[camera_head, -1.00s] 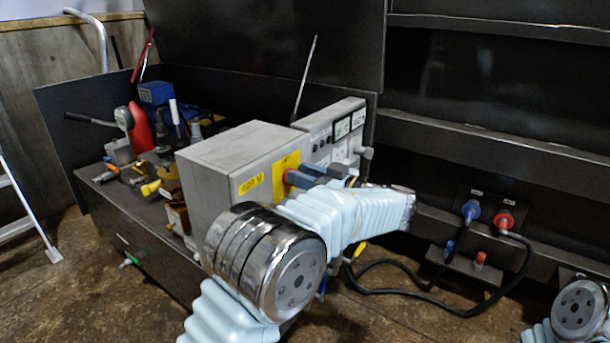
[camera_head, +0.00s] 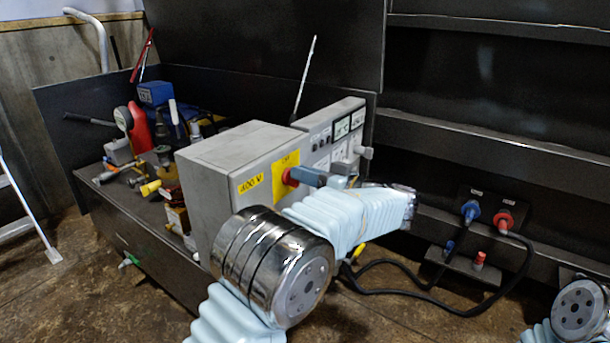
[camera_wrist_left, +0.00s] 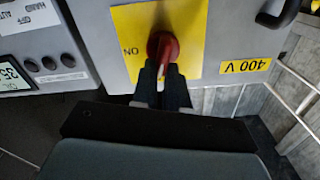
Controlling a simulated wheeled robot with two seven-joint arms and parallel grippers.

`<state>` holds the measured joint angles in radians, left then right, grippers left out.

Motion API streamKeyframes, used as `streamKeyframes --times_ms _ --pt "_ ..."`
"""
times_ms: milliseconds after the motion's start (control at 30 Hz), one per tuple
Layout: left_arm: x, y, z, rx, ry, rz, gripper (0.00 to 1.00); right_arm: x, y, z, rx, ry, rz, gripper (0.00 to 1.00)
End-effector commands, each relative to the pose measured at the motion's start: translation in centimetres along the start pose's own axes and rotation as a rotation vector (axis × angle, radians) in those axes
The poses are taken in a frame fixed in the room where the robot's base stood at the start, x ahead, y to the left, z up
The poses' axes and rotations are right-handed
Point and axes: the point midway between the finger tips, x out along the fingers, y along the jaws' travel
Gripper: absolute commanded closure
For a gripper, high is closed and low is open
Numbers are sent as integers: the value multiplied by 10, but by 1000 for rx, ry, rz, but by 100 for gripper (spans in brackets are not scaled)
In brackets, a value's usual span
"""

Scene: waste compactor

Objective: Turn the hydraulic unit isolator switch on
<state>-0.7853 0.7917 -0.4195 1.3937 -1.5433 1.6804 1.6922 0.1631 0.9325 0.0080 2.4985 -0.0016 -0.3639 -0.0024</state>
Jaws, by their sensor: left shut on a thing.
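The isolator switch is a red rotary knob (camera_head: 288,178) on a yellow plate (camera_head: 283,167), on the front of a grey box labelled 400 V (camera_head: 222,170). In the left wrist view, where the lettering is upside down, the knob (camera_wrist_left: 163,46) sits on the yellow plate (camera_wrist_left: 190,18) with an "ON" mark at its left. My left gripper (camera_wrist_left: 163,82) is shut on the knob's handle, with one dark finger on each side; the handle's lower part is between the fingers. In the head view the left gripper (camera_head: 306,177) reaches the knob from the right. My right gripper is out of view.
A grey control panel (camera_head: 340,140) with meters and buttons stands right beside the box. Tools and bottles crowd the dark cabinet top at the left. Blue (camera_head: 471,211) and red (camera_head: 503,220) connectors with a black hose are at the right.

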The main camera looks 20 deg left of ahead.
Motion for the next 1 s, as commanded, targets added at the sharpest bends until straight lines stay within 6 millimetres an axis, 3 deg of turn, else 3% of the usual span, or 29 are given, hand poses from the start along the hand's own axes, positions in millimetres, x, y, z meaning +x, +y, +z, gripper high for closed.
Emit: streamKeyframes --times_ms 1000 --pt "-1 14 5 961 2 1 100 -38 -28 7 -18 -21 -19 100"
